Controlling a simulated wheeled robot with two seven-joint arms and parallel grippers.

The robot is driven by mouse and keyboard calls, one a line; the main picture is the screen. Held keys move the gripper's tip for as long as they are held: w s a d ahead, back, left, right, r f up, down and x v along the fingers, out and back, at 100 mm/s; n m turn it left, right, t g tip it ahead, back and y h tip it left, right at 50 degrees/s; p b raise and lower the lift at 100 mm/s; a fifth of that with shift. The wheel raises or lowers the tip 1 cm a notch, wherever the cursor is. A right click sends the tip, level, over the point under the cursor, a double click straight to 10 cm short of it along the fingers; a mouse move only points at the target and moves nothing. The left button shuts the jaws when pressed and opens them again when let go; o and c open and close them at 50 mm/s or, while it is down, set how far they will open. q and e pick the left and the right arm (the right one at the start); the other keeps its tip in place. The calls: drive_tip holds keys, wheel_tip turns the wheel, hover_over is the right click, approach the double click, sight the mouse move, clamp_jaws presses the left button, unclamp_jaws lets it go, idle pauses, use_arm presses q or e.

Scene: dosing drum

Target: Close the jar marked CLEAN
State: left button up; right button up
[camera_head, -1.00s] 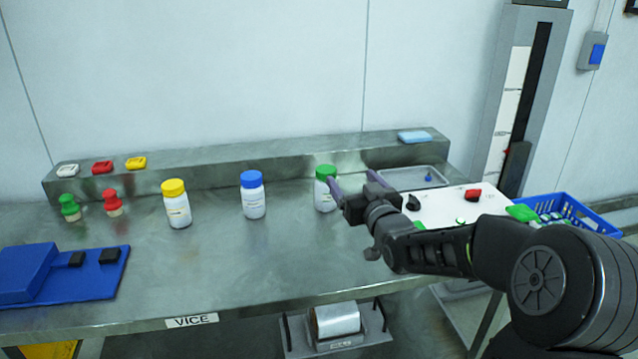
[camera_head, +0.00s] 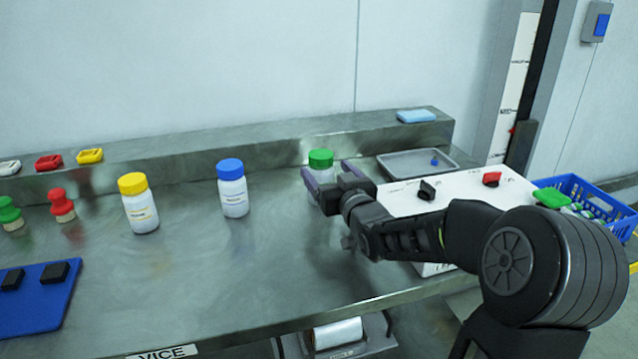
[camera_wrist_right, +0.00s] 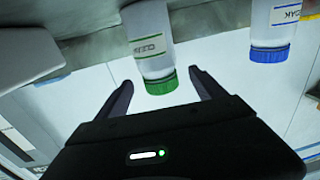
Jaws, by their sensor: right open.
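The jar with the green lid (camera_head: 320,158) stands upright on the steel table, partly hidden by my right gripper in the head view. In the right wrist view its label (camera_wrist_right: 151,46) appears upside down and seems to read CLEAN. The green lid (camera_wrist_right: 161,83) sits on top of the jar; I cannot tell how tightly. My right gripper (camera_head: 331,177) is open, with one finger on each side of the jar in the right wrist view. My left gripper is not in view.
A blue-lidded jar (camera_head: 233,190) and a yellow-lidded jar (camera_head: 139,205) stand to the left. A grey tray (camera_head: 398,174), a white panel with knobs (camera_head: 455,194) and a blue crate (camera_head: 606,202) are on the right. A low steel ledge (camera_head: 250,150) runs behind.

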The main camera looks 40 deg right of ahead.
drive_tip(key=shift+x, duration=1.25)
drive_tip(key=shift+p+x, duration=0.55)
drive_tip(key=shift+x, duration=2.1)
drive_tip(key=shift+c, duration=0.2)
drive_tip(key=c, duration=1.5)
wheel_tip(320, 180, up, 10)
drive_tip(key=shift+c, duration=0.2)
